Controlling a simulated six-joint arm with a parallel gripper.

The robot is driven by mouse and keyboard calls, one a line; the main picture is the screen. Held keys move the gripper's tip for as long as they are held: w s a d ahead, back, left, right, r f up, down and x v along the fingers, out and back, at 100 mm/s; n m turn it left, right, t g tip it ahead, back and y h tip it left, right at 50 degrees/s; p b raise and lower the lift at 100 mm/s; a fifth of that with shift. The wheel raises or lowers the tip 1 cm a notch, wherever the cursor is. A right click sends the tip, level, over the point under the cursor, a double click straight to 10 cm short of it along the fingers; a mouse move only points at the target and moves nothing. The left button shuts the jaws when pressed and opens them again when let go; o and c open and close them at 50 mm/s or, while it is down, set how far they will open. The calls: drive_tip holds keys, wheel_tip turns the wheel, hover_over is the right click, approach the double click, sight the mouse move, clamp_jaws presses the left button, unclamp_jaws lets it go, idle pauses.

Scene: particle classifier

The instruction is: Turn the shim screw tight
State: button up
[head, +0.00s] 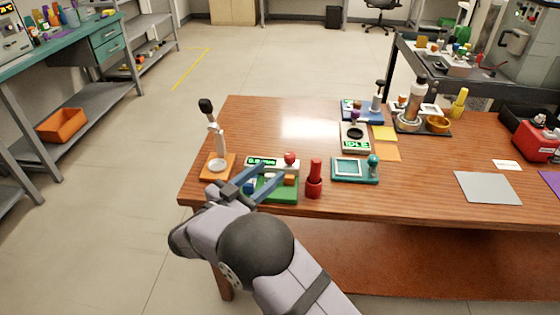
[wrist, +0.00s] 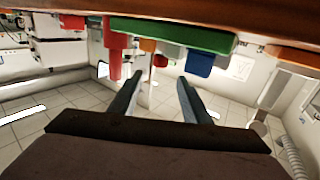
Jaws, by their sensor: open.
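A green-based device (head: 284,195) with a lit green readout (head: 262,161) and a red ball-shaped knob (head: 291,158) stands near the table's front left. A small blue part (head: 249,186) shows on its left side. I cannot tell for sure which part is the shim screw. My gripper (head: 268,175) is open, with its two fingers reaching over the device and partly covering it. In the wrist view, turned upside down, my open gripper (wrist: 159,80) has nothing held between its fingers. The green base (wrist: 180,35) and a blue block (wrist: 200,64) appear beyond the fingertips.
A red cylinder (head: 314,180) stands close right of the green device. A teal framed tray (head: 354,172) lies farther right. An orange-based stand (head: 217,168) with a tilted lever is at the left. The table's front edge is near my arm. A grey sheet (head: 487,187) lies at right.

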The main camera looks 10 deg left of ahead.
sight(286, 158)
drive_tip(key=shift+x, duration=3.85)
drive_tip(key=c, duration=1)
